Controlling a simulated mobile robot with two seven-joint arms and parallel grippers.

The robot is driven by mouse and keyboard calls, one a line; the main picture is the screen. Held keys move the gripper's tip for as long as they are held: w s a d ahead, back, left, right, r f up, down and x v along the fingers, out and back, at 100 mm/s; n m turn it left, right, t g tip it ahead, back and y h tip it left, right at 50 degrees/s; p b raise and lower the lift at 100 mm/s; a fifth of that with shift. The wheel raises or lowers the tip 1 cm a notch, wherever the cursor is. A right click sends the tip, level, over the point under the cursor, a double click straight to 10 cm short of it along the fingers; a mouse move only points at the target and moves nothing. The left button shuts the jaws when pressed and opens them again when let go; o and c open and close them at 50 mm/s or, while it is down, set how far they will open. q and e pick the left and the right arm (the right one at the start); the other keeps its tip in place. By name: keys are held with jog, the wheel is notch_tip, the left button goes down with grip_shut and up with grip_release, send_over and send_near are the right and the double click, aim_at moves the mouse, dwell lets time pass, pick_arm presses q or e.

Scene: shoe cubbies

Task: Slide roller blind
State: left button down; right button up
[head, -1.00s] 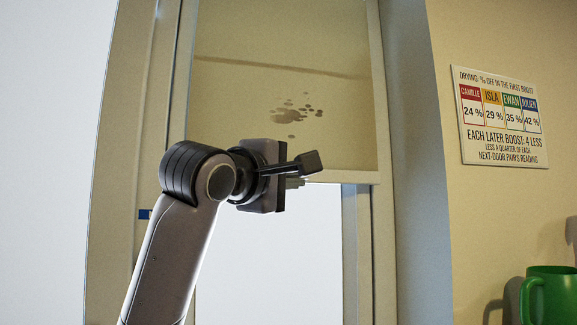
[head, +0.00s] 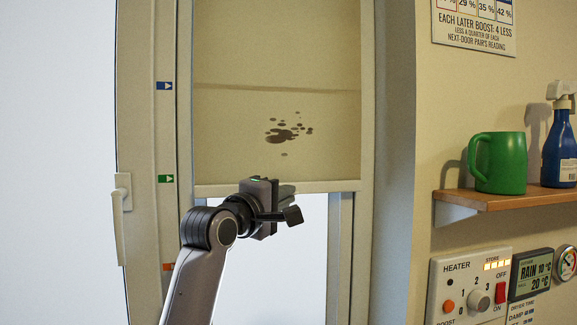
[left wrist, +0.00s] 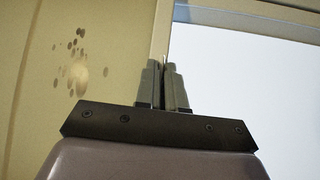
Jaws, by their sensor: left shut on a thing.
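The roller blind (head: 225,135) is a beige cloth with dark brown spots, hanging part way down the window. Its pale bottom bar (head: 335,186) is near the level of the green arrow mark (head: 166,179) on the frame. My left gripper (head: 272,190) is at the bar, left of its middle; its fingertips are largely hidden by its own body. In the left wrist view the fingers (left wrist: 163,85) are shut on the bottom bar (left wrist: 162,35), with the spotted cloth (left wrist: 40,70) at left. My right gripper is not in view.
A blue mark (head: 164,86) sits higher on the frame, an orange mark (head: 168,267) lower. A window handle (head: 121,215) is at left. At right are a shelf (head: 500,200) with a green mug (head: 499,162) and spray bottle (head: 560,145), above a heater panel (head: 470,285).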

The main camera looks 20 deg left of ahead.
pick_arm(q)
notch_tip(320, 180, down, 16)
jog(key=b, duration=0.3)
jog(key=shift+r, duration=0.15)
jog(key=c, duration=1.2)
grip_release()
jog(key=shift+c, duration=0.2)
jog(key=v, duration=0.7)
